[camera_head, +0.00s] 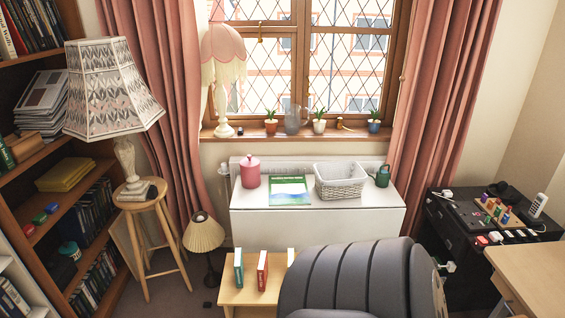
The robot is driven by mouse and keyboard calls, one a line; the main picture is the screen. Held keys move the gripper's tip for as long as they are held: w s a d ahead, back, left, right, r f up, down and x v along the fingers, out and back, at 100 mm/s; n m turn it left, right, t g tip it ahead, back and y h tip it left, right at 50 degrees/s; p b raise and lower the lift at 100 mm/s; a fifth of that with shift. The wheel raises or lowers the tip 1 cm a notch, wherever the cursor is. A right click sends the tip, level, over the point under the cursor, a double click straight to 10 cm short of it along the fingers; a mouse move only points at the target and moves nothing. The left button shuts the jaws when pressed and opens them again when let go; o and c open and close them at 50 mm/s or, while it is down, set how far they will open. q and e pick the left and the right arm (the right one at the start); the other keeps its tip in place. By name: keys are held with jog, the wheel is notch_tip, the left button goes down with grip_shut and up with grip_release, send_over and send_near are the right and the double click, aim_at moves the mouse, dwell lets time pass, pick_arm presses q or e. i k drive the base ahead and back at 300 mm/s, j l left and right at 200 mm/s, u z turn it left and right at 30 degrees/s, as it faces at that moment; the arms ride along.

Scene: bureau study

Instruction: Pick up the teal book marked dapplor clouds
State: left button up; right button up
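A teal-green book (238,268) stands upright at the left of a low light-wood table (231,297), in the lower middle of the head view. Its lettering is too small to read, so I cannot tell whether it is marked dapplor clouds. A red book (262,271) stands upright to its right, with a gap between them. A third book with a teal-green edge (291,257) stands further right, mostly hidden behind a dark grey ribbed chair back. Neither of my grippers shows in this view.
The dark grey chair (355,280) fills the lower middle and covers the table's right side. A floor lamp (205,240) stands left of the table. A white table (320,222) with a basket (341,181) stands behind. A wooden stool (146,205) is at left.

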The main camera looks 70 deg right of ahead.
aim_at(238, 266)
jog(key=l+z, duration=0.1)
jog(key=z, duration=1.6)
jog(key=k+l, duration=0.05)
